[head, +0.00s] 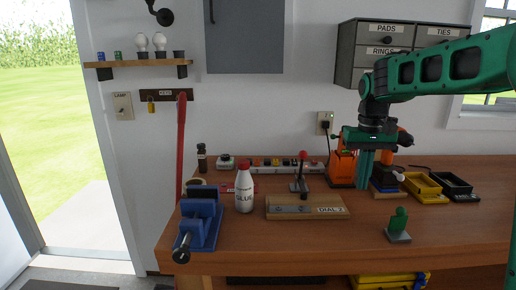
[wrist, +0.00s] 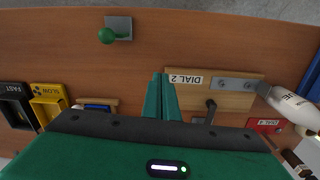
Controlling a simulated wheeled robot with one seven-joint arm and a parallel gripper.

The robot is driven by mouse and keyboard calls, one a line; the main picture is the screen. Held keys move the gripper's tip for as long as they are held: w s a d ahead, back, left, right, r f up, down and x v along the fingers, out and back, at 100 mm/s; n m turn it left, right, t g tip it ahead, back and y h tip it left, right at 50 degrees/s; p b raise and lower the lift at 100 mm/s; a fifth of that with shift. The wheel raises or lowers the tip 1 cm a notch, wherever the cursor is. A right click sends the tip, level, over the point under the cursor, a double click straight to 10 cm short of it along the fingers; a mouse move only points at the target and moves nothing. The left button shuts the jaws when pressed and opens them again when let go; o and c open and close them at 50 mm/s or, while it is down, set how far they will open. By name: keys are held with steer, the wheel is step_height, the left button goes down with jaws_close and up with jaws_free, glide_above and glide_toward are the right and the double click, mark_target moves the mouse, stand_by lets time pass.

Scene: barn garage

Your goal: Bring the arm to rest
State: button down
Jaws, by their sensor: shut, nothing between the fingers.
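My green arm (head: 440,66) reaches in from the right in the head view, with its gripper (head: 366,184) pointing down over the back of the workbench. In the wrist view the two green fingers of my gripper (wrist: 161,98) are together, with nothing between them. In that view they show beside the board marked DIAL 2 (wrist: 236,100). In the head view the same wooden board (head: 280,210) lies on the bench to the left of my gripper. The fingers partly hide the things behind them.
The workbench (head: 300,238) holds a blue vise (head: 200,222), a white glue bottle (head: 244,190), a lever with a red knob (head: 301,172), an orange device (head: 342,168), yellow (head: 422,186) and black trays, and a green knob on a plate (head: 398,224). Drawers (head: 395,48) hang near my arm.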

steer(key=s+d+m, duration=0.2)
steer(key=s+d, duration=0.6)
steer(key=s, duration=0.4)
steer(key=s+d+f+m, duration=0.1)
steer(key=s+f, duration=0.4)
steer(key=s, duration=0.7)
steer(key=s+d+f+m, duration=0.2)
steer(key=s+f, duration=0.2)
steer(key=s, duration=0.7)
steer(key=shift+s+d+f, duration=0.25)
steer(key=shift+s+f, duration=0.15)
steer(key=shift+w+f, duration=0.25)
steer(key=shift+w, duration=0.4)
